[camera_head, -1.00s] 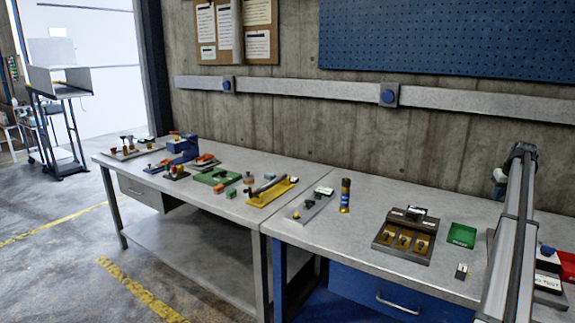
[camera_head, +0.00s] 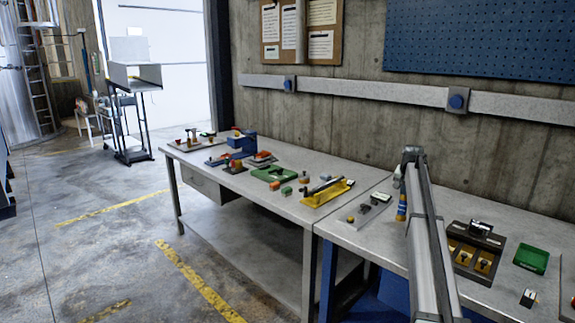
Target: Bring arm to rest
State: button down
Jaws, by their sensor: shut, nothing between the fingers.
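My arm (camera_head: 432,240) rises from the bottom edge right of centre. Its long grey links lie close together and end in a dark joint at the top, in front of the right workbench. My gripper is not visible in this view. The arm stands in front of part of the right bench and partly hides the orange and blue canister (camera_head: 402,207).
The right workbench (camera_head: 352,237) holds a dark tray with yellow parts (camera_head: 463,259) and a green tray (camera_head: 531,258). The left workbench (camera_head: 263,207) carries several small fixtures, including a yellow one (camera_head: 327,194). A cart (camera_head: 133,130) stands at the back left. Floor at left is open.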

jog(key=w+a+f+m+t, duration=0.1)
jog(key=w+a, duration=0.2)
jog(key=a, duration=2.2)
jog(key=s+a+f, duration=0.4)
jog(key=a+f, duration=0.4)
jog(key=a, duration=0.4)
jog(key=s+f+n+g, duration=0.1)
jog(key=s+f, duration=0.4)
jog(key=f, duration=0.3)
jog(key=s+d+f+g, duration=0.1)
jog(key=s+f, duration=0.4)
jog(key=f, duration=0.3)
jog(key=s+f+n+g, duration=0.1)
jog(key=s+f, duration=0.4)
jog(key=f, duration=0.3)
jog(key=s+d+f+n+g+y, duration=0.1)
jog(key=s+d+f+n+g, duration=0.15)
jog(key=s+f, duration=1.55)
jog(key=s+f+n+g, duration=0.1)
jog(key=s+f+g, duration=0.1)
jog(key=s, duration=1.3)
jog(key=s+d+f+n+g, duration=0.1)
jog(key=s+f+g, duration=0.2)
jog(key=s, duration=1.3)
jog(key=s+d+f+n+g, duration=0.1)
jog(key=s+f, duration=0.3)
jog(key=s, duration=1.1)
jog(key=shift+s+d+n+g+y, duration=0.2)
jog(key=shift+n+g+y, duration=0.25)
jog(key=shift+g, duration=0.3)
